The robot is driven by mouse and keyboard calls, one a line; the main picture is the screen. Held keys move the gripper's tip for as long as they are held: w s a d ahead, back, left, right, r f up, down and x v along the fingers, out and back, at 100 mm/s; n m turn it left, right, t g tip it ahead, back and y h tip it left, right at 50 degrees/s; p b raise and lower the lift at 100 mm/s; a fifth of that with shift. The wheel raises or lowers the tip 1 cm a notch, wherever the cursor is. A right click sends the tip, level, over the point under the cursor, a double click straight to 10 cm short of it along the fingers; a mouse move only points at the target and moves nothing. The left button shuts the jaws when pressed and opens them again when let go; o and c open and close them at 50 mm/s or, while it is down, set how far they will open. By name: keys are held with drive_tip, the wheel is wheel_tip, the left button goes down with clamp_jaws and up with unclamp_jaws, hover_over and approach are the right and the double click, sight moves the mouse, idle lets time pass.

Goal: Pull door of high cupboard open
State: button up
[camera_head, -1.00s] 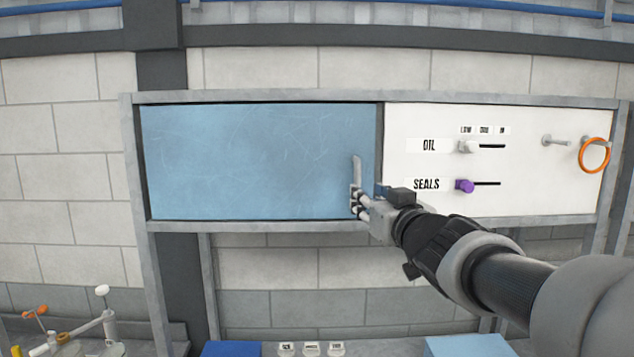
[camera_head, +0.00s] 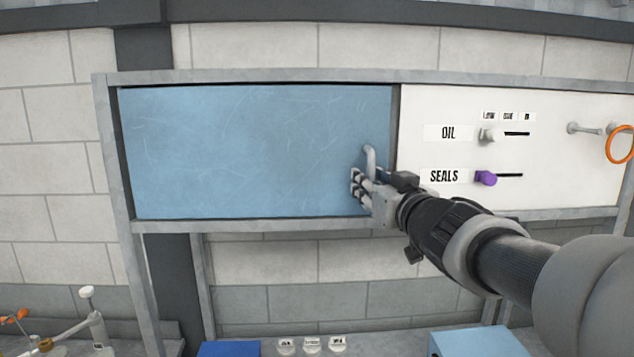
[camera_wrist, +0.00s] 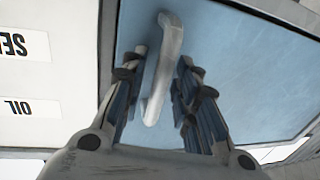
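The high cupboard has a blue door (camera_head: 245,150), which looks shut in its grey frame. A pale, bent handle (camera_head: 370,160) stands on the door near its right edge. My gripper (camera_head: 360,186) is at the lower right of the door, close to the handle and partly covering it. In the wrist view, the handle (camera_wrist: 163,70) lies between the two fingers of my gripper (camera_wrist: 158,85). The fingers are apart, with a gap on each side of the handle.
Right of the door is a white panel with an OIL slider (camera_head: 489,135), a purple SEALS slider (camera_head: 486,178) and an orange ring (camera_head: 620,145) by a peg. Below are a blue box (camera_head: 229,349), a light blue box (camera_head: 480,343) and a jointed fixture (camera_head: 92,315).

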clamp_jaws()
idle(0.4)
drive_tip(key=shift+a+f, duration=0.1)
